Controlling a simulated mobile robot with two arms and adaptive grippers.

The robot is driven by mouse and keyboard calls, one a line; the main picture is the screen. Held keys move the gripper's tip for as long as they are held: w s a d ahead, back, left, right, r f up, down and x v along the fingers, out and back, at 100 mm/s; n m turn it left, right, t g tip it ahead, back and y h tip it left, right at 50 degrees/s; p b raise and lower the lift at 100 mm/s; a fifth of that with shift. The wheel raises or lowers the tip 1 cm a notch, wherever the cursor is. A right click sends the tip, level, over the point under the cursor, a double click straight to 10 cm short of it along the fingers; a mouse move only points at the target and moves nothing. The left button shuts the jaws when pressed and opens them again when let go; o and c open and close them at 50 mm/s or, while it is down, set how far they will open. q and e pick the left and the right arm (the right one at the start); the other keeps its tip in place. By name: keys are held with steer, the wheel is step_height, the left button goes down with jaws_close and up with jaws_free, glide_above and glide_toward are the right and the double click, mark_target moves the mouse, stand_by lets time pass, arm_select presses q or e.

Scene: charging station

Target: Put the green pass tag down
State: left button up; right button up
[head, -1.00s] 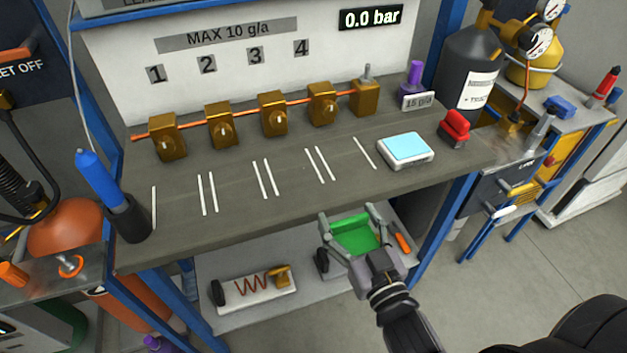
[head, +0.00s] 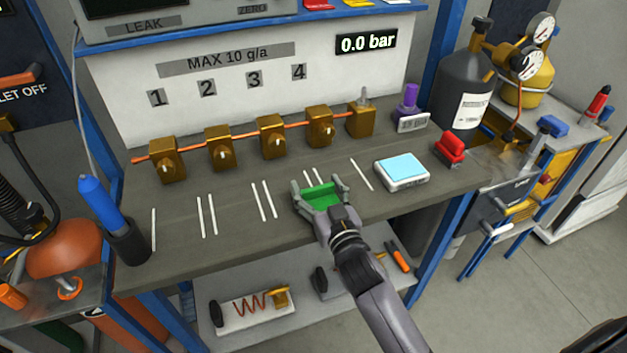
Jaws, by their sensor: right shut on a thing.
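The green pass tag (head: 321,197) is a flat green piece between the fingers of my right gripper (head: 319,190). The gripper is shut on it. In the head view they are over the front part of the grey bench top (head: 185,255), in front of the white line marks below number 4. I cannot tell whether the tag touches the bench. My left gripper is not in view.
A white box with a light blue top (head: 402,172) sits right of the tag. A row of brass valves (head: 271,137) on a copper pipe runs behind. A blue-handled tool in a black cup (head: 122,240) stands at the left. The bench between is clear.

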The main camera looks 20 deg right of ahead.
steer(key=w, duration=0.2)
steer(key=shift+w, duration=0.4)
steer(key=shift+f, duration=0.15)
steer(key=shift+s, duration=0.15)
steer(key=shift+f, duration=0.15)
steer(key=o, duration=0.9)
steer(key=shift+o, duration=0.2)
